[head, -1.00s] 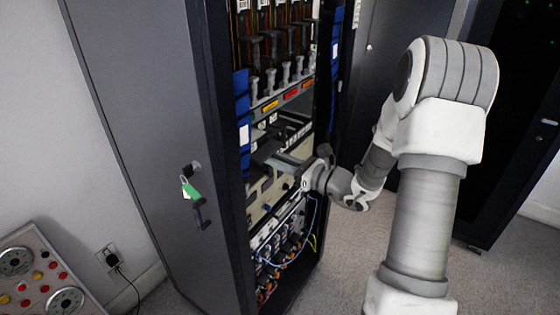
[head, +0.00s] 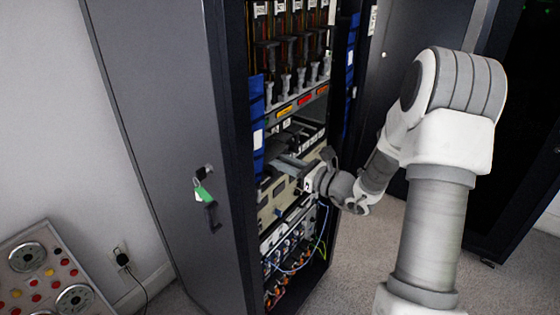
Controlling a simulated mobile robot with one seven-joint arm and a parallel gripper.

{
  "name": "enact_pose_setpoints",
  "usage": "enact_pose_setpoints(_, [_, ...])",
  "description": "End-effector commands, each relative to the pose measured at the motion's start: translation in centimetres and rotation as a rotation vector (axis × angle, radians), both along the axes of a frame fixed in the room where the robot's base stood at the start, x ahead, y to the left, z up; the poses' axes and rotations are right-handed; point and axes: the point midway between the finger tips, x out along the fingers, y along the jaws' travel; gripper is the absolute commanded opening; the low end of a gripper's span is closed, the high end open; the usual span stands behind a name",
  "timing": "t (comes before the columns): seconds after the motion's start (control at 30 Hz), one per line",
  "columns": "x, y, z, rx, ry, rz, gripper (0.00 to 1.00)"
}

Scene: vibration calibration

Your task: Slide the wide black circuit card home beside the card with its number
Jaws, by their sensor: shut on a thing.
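My gripper (head: 292,165) reaches from the right into the open front of a tall dark rack cabinet (head: 165,120), at the middle shelf. Its grey fingers are shut on a dark flat piece, seemingly the black circuit card (head: 275,149), at the left of the card bay (head: 308,133). The card is small and dark here, and its far edge is lost in shadow. I cannot tell how deep it sits in a slot. Other cards with small white labels stand in the bay to the right; their numbers are too small to read.
Above the bay runs a strip with orange and red labels (head: 305,99), with grey-handled modules over it. Blue and yellow cables (head: 318,232) hang below. Keys with a green tag (head: 204,193) hang on the cabinet's side. A control panel (head: 45,270) stands at lower left.

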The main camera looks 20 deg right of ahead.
Motion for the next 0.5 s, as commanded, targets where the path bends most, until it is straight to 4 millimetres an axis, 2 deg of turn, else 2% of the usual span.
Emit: enact_pose_setpoints(0.5, [1.2,1.1,0.0,0.002,-0.002,0.002,0.0])
